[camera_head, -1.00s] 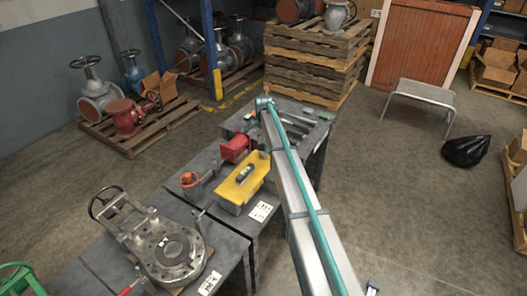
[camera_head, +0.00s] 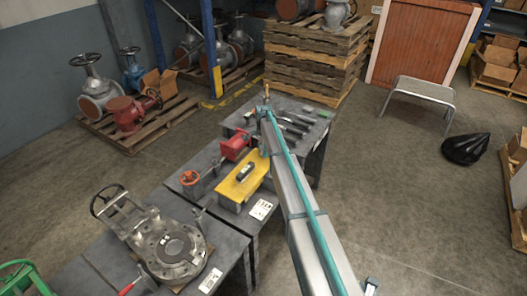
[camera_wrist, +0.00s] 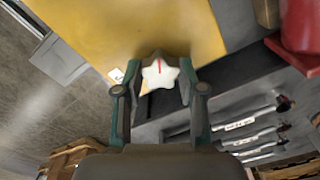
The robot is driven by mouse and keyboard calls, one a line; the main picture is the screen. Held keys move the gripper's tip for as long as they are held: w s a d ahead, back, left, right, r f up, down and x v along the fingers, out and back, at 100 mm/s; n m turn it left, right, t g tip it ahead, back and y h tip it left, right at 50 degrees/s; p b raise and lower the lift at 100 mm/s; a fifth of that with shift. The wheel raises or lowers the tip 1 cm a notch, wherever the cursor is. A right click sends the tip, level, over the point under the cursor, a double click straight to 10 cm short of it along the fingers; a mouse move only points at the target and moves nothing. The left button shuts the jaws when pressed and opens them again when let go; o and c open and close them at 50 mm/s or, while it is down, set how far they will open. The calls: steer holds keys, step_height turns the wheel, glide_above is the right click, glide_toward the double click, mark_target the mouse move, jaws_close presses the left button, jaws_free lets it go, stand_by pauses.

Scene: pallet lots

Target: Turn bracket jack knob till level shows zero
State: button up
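In the wrist view a white star-shaped knob (camera_wrist: 160,75) with a red mark sits at the edge of the yellow bracket (camera_wrist: 130,30). My gripper (camera_wrist: 160,90) has one finger on each side of the knob, very close to it. I cannot tell whether the pads press on it. In the head view the yellow bracket (camera_head: 256,180) lies on the dark bench, with a small black level (camera_head: 245,172) on top. The level's reading is too small to make out. The knob and my fingertips are not visible in the head view, where my arm covers that side.
A red part (camera_head: 236,147) stands just behind the bracket, and an orange handwheel (camera_head: 189,177) is to its left. A large metal valve (camera_head: 172,248) lies on the nearer bench. Several long tools (camera_head: 292,124) lie on the bench's far end.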

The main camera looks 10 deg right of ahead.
steer(key=shift+c, duration=1)
steer(key=shift+n, duration=0.3)
